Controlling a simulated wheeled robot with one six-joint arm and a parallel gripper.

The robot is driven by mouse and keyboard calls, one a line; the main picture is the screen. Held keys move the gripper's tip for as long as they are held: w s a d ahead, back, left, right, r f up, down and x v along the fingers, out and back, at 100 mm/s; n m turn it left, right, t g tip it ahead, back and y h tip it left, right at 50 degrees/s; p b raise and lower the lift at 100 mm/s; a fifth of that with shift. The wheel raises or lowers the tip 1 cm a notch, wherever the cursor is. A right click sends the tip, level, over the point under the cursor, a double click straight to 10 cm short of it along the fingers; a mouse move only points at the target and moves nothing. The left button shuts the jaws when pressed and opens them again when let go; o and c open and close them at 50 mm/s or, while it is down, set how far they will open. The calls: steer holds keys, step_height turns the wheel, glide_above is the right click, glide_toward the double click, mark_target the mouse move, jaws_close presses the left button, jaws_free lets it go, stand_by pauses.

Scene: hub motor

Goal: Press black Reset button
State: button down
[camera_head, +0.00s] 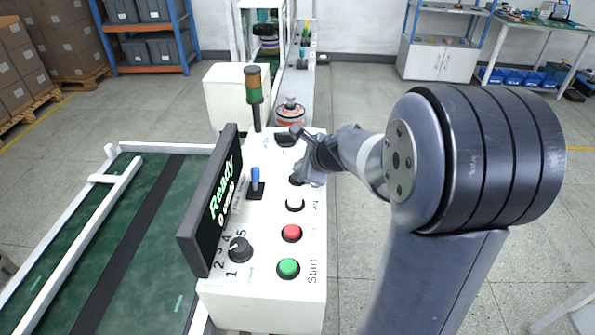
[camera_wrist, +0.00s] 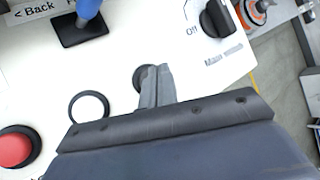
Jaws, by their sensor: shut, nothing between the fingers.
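The black button (camera_wrist: 141,76) is on the white control panel (camera_head: 265,290), mostly hidden behind my fingers in the wrist view. In the head view only a dark edge of the black button (camera_head: 294,180) shows below my gripper (camera_head: 301,172). My gripper also shows in the wrist view (camera_wrist: 155,86); its fingers are shut with nothing between them, and their tips are over or at the black button. I cannot tell whether they touch it. The button's label is hidden.
A white button (camera_head: 295,203), red button (camera_head: 291,232) and green Start button (camera_head: 288,267) run towards the front. A blue-handled lever (camera_head: 255,178), "Ready" display (camera_head: 215,205) and numbered knob (camera_head: 239,249) stand left. The main switch (camera_wrist: 216,18) is beyond the black button.

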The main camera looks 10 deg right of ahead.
steer(key=shift+r, duration=0.35)
step_height(320, 180, up, 5)
steer(key=p, duration=0.5)
steer(key=shift+f, duration=0.1)
stand_by(0.5)
